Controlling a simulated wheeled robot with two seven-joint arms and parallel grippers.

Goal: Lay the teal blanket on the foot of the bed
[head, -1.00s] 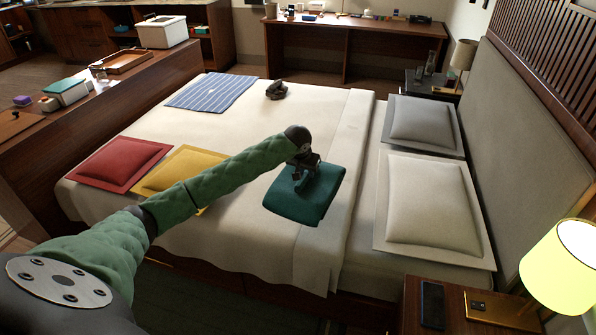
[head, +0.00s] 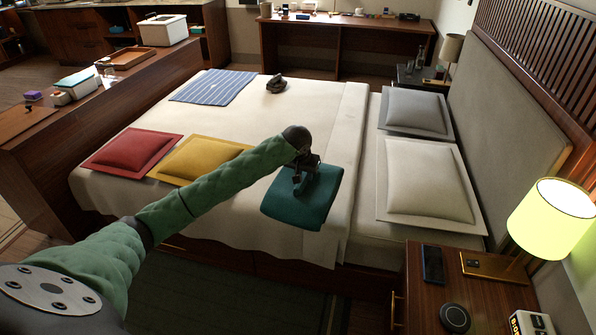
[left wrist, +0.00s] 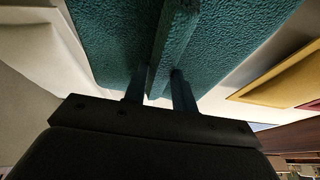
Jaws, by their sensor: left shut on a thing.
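The folded teal blanket (head: 301,204) is held by my left gripper (head: 305,182) over the near side of the bed (head: 300,110). In the left wrist view the two fingers of the gripper (left wrist: 162,88) are shut on a fold of the blanket (left wrist: 110,40), and the rest of it spreads beyond them. In the head view I cannot tell whether its underside touches the bed cover. The foot of the bed is at the left, where a red cushion (head: 130,152) and a yellow cushion (head: 198,159) lie. My right gripper is not in view.
A striped blue cloth (head: 213,87) and a dark crumpled thing (head: 276,84) lie on the far part of the bed. Pale pillows (head: 428,180) are at the headboard. A nightstand (head: 430,305) with a lamp (head: 553,220) stands near right. The middle of the bed is clear.

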